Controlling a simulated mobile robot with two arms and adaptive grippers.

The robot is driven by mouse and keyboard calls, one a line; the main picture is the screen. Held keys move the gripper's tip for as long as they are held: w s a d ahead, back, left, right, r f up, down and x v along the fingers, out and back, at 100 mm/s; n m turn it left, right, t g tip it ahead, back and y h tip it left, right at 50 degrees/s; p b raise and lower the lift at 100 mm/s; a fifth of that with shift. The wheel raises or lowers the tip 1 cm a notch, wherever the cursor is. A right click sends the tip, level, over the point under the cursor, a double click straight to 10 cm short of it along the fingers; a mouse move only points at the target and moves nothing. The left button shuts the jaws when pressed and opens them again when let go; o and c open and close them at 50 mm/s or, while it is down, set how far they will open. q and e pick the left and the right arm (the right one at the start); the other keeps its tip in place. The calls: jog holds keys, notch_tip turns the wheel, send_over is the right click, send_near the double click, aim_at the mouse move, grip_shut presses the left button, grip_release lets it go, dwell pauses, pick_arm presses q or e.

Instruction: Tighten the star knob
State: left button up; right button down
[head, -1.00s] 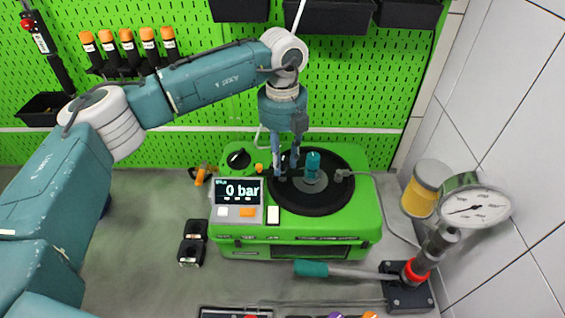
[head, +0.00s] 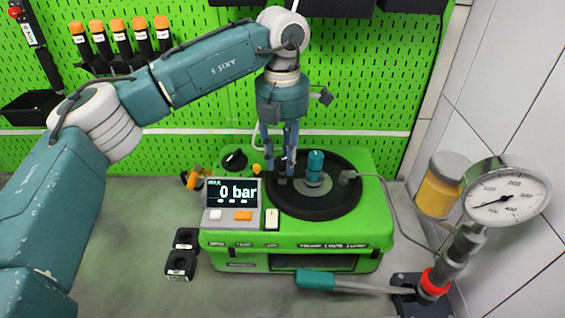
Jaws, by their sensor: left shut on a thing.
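My left gripper (head: 280,170) points straight down over the left part of the black round plate on top of the green pump test unit. Its fingers are closed around a small dark knob (head: 281,162), which looks like the star knob. The fingers cover much of it, so its shape and how far it is screwed down are hard to tell. My right gripper is not in view.
The green unit (head: 290,232) carries a "0 bar" display (head: 232,192), a black dial (head: 235,160) and a teal-topped fitting (head: 315,162) close right of the gripper. A pressure gauge (head: 506,195) and teal-handled lever (head: 316,281) stand right. Pegboard is behind.

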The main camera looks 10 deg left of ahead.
aim_at(281, 159)
pick_arm(q)
jog(key=m+b, duration=0.1)
jog(key=m, duration=0.4)
jog(key=shift+m, duration=0.3)
jog(key=m, duration=0.5)
jog(key=shift+r+m, duration=0.1)
jog(key=shift+m, duration=0.3)
jog(key=o, duration=1.1)
jog(key=shift+a, duration=0.15)
jog(key=shift+o, duration=0.2)
notch_tip(281, 159, up, 12)
